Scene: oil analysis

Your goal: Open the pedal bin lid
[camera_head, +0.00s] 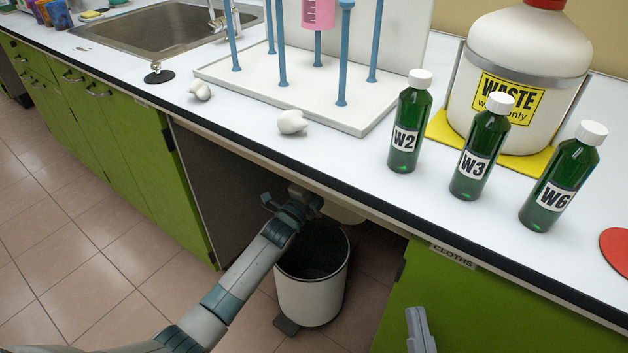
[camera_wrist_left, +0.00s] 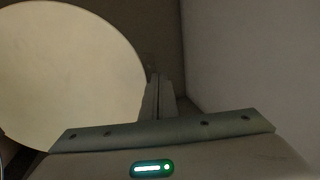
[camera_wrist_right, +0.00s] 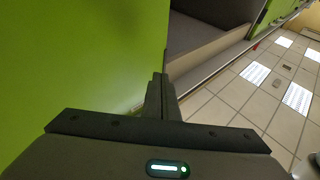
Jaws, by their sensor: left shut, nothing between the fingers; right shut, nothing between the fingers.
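The pedal bin (camera_head: 312,298) stands on the floor under the bench. It is a pale round bin with its dark inside showing, so its top is open. A small pale part of the lid (camera_head: 346,213) shows raised behind the bin's mouth, under the bench edge. In the left wrist view the lid is a large cream disc (camera_wrist_left: 70,70). A dark pedal (camera_head: 286,326) sits at the bin's foot. My left gripper (camera_wrist_left: 158,97) is shut and empty beside the lid; I cannot tell if it touches. My right gripper (camera_wrist_right: 160,97) is shut and empty near the green cabinet front.
The bench top (camera_head: 330,165) overhangs the bin. Green bottles W2 (camera_head: 408,125), W3 (camera_head: 482,150) and W6 (camera_head: 562,180) stand near its front edge. A waste container (camera_head: 520,50) is behind them. A green cabinet (camera_head: 460,305) is right of the bin. Tiled floor is free at left.

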